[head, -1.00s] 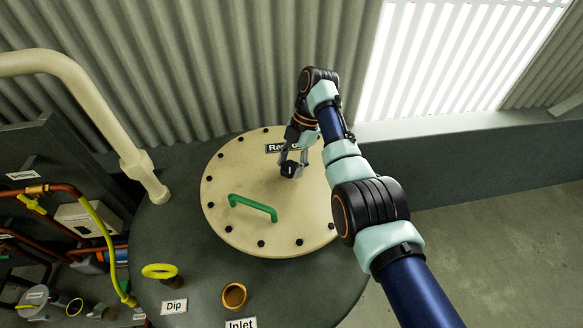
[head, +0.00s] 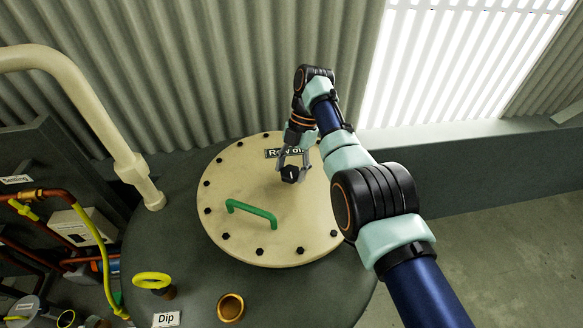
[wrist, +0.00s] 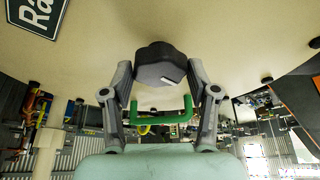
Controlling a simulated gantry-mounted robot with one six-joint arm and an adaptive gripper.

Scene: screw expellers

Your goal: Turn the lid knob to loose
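The lid knob (head: 290,174) is small and black. It sits on the round cream lid (head: 233,178), near the "Raw oil" label (head: 276,153). In the wrist view the knob (wrist: 160,66) is faceted, with a small white mark on its face. My gripper (head: 292,168) is at the knob, coming from the far side. In the wrist view the gripper's fingers (wrist: 160,72) stand on either side of the knob, with their tips close against its sides. I cannot tell whether both tips press on it.
A green handle (head: 251,212) stands on the lid in front of the knob. Black bolts ring the lid's edge. A corrugated wall (head: 200,70) rises behind.

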